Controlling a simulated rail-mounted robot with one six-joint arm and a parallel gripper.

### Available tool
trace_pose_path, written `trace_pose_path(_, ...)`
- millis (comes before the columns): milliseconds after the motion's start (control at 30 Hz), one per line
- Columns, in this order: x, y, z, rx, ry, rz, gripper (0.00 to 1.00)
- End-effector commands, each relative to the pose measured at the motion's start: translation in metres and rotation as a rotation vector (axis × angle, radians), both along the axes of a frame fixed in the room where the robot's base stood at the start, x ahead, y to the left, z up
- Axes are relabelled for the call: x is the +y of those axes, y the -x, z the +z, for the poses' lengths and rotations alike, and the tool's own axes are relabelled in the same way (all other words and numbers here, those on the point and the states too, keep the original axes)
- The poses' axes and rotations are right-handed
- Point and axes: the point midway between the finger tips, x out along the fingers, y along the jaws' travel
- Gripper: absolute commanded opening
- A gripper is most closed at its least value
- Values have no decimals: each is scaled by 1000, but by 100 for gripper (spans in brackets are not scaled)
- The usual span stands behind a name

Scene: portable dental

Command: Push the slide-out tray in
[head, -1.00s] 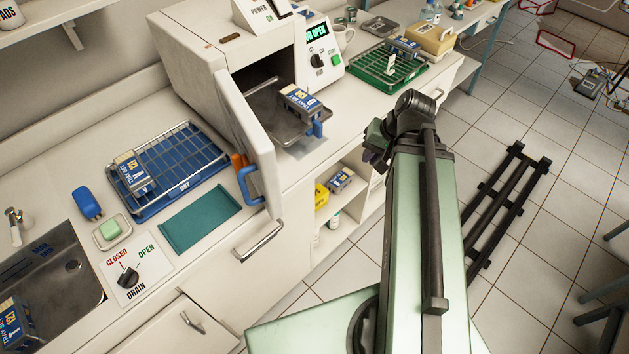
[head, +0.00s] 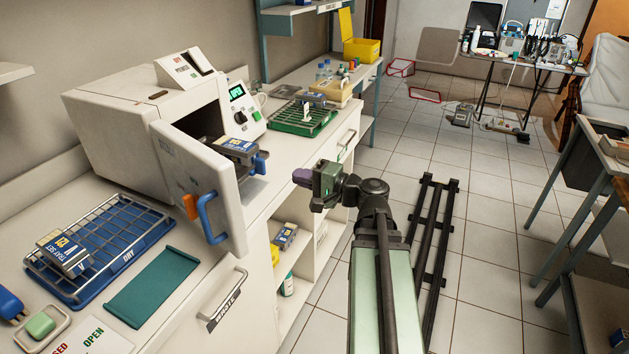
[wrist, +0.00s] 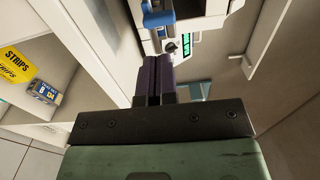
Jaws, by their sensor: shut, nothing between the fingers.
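The slide-out tray shows by its blue handle (head: 261,163), sticking out of the open front of the white sterilizer (head: 120,130). A blue-and-grey cassette (head: 236,147) rests on it. The open sterilizer door (head: 200,175), with a blue handle, hides much of the tray. My gripper (head: 302,177) is shut and empty, in front of the counter, to the right of the tray handle and apart from it. In the wrist view, my dark purple fingers (wrist: 153,65) are closed together, and a blue handle (wrist: 158,17) shows just beyond them.
The door juts out over the counter edge, left of the tray. A green rack (head: 303,116) stands right of the sterilizer, and a blue rack (head: 110,250) with a cassette stands front left. Open shelves (head: 290,250) lie below the counter. The tiled floor on the right has free room.

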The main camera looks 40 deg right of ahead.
Motion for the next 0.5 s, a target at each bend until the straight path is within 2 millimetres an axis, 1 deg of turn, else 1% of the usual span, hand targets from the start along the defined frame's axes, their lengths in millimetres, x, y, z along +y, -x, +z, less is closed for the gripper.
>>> trace_pose_path(33,6,-11,0,0,0,4,0)
trace_pose_path(100,13,-24,0,0,0,4,0)
trace_pose_path(233,25,-46,0,1,0,3,0)
trace_pose_path(300,30,-55,0,1,0,2,0)
trace_pose_path(400,35,-64,0,1,0,1,0)
trace_pose_path(500,37,-67,0,1,0,0,0)
